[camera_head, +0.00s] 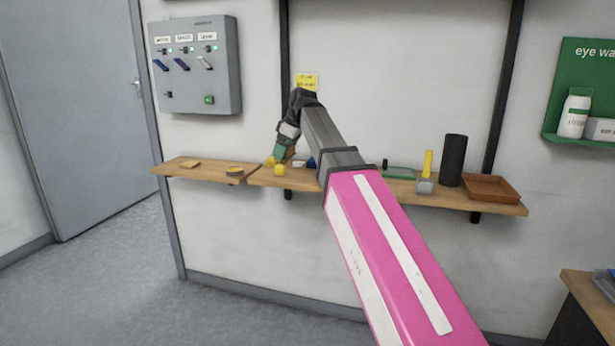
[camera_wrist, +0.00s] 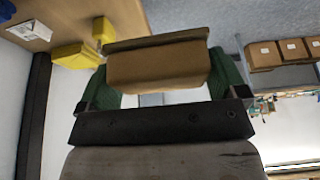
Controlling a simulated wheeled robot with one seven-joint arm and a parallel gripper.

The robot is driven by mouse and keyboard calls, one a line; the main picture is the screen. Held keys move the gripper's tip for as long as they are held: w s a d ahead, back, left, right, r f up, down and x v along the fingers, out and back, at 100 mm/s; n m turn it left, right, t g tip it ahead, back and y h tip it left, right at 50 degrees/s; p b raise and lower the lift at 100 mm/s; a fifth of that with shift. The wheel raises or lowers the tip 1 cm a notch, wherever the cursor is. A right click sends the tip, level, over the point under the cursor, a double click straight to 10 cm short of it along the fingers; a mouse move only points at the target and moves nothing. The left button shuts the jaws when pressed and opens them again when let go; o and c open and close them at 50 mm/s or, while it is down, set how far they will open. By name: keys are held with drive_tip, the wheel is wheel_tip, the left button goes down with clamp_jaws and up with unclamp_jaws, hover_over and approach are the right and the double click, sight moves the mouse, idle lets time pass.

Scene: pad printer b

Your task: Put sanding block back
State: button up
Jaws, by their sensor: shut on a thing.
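The sanding block (camera_wrist: 157,66) is a brown block with a darker, thin layer along one long edge. It sits between the two green fingers of my gripper (camera_wrist: 165,82) in the wrist view. In the head view my gripper (camera_head: 281,152) points down over the front edge of the wooden wall shelf (camera_head: 262,181), left of its middle. Only a small brown part of the block (camera_head: 292,152) shows there. The block looks clear of the shelf in the wrist view; the exact gap cannot be told.
Yellow pieces (camera_head: 280,170) lie close to my gripper, also in the wrist view (camera_wrist: 78,55). A blue item (camera_head: 311,163) is beside them. Farther right stand a yellow-handled tool (camera_head: 427,165), a black cylinder (camera_head: 453,160) and a brown tray (camera_head: 492,188). A control box (camera_head: 205,70) hangs upper left.

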hover_over(304, 178)
drive_tip(key=d, duration=0.1)
wheel_tip(304, 178, down, 6)
drive_tip(key=shift+s+d+f, duration=0.1)
drive_tip(key=shift+f, duration=2.1)
drive_tip(key=shift+f, duration=0.1)
drive_tip(key=o, duration=0.6)
drive_tip(key=v, duration=1.2)
